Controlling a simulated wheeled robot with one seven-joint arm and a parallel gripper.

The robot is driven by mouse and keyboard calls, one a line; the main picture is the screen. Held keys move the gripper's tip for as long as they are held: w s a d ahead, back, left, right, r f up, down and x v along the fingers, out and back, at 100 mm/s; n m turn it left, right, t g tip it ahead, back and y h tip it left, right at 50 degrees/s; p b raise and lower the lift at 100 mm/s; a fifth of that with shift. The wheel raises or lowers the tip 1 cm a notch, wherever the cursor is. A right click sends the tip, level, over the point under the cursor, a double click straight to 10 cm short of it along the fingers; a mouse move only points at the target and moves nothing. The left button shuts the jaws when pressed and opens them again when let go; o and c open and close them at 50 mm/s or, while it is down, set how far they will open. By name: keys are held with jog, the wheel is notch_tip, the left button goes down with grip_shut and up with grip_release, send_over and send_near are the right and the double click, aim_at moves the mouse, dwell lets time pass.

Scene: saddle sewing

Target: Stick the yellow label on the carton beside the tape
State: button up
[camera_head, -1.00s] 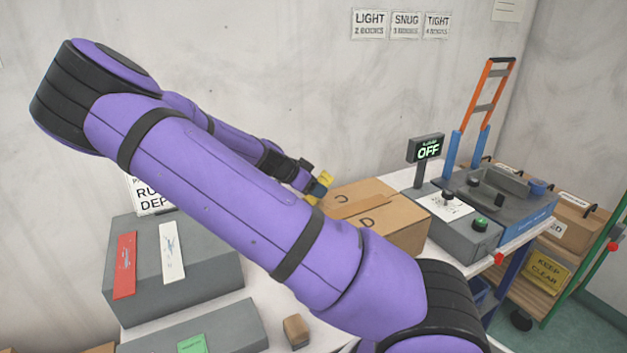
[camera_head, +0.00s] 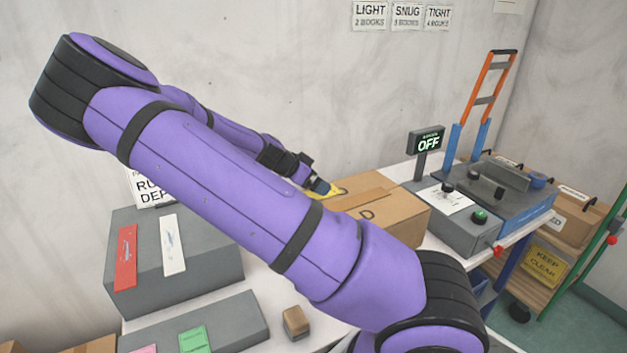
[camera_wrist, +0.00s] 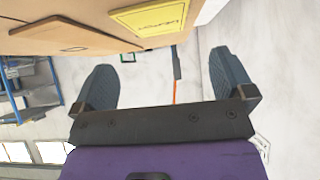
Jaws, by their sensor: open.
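The brown carton (camera_head: 395,220) stands on the white bench, partly hidden behind my purple arm. A darker tape strip (camera_head: 366,200) runs across its top, and it also shows in the wrist view (camera_wrist: 75,38). The yellow label (camera_wrist: 152,17) lies against the carton's face beside the tape in the wrist view, apart from the strip, with dark writing on it. In the head view the label (camera_head: 334,191) is a small yellow patch at the carton's left edge. My gripper (camera_wrist: 165,80) is open, its two grey fingers apart with nothing between them, close to the label.
A grey control box with an OFF display (camera_head: 427,143) stands right of the carton. A grey block (camera_head: 175,255) with red and white strips is at left. A small brown block (camera_head: 296,322) sits on the bench in front. An orange-handled frame (camera_head: 490,90) rises at the back right.

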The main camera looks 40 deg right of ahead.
jog(key=s+d+r, duration=0.1)
jog(key=d+r, duration=0.3)
jog(key=r, duration=0.1)
jog(key=shift+d+r, duration=0.3)
jog(key=shift+d, duration=0.1)
dwell(1.0)
jog(key=shift+s, duration=0.1)
jog(key=shift+r, duration=0.1)
dwell(0.6)
notch_tip(320, 180, up, 6)
jog(key=shift+f, duration=0.1)
dwell(0.5)
dwell(0.5)
